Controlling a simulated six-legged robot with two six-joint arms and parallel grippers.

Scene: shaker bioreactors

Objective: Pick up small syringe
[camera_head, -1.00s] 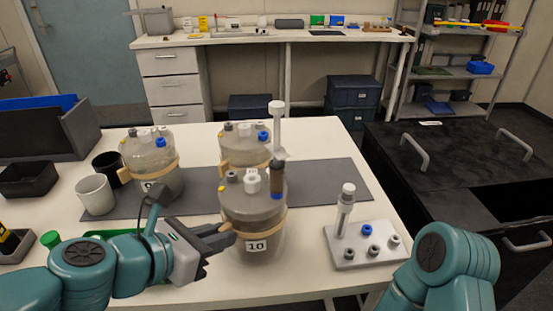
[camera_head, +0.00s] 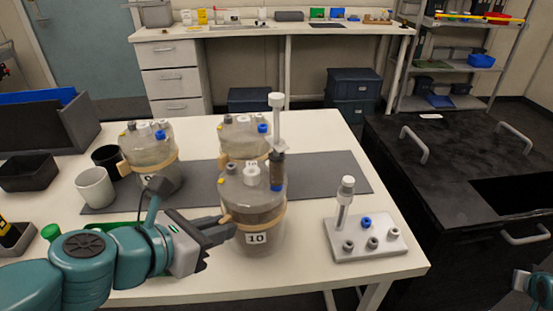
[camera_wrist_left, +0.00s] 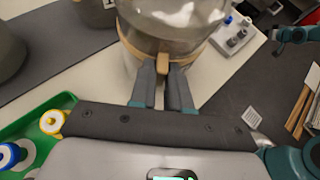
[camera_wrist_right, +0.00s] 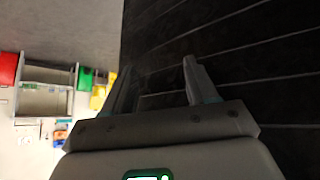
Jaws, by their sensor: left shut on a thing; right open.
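The small syringe (camera_head: 345,200) stands upright in a light metal holder block (camera_head: 375,245) at the right of the table, with its pale plunger on top. A larger syringe (camera_head: 277,140) with a brown barrel stands upright at the lid of the bioreactor labelled 10 (camera_head: 252,215). My left gripper (camera_head: 228,228) is shut on the tan tab of that bioreactor's band; in the left wrist view the fingers (camera_wrist_left: 164,75) hold the tab (camera_wrist_left: 163,62). My right gripper (camera_wrist_right: 155,72) is open and empty over a dark surface, away from the small syringe.
Two more bioreactors (camera_head: 150,160) (camera_head: 240,135) stand behind on a dark mat (camera_head: 330,175). A white mug (camera_head: 95,188) and a black mug (camera_head: 107,158) are at the left. A black cabinet (camera_head: 450,170) with handles stands right of the table.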

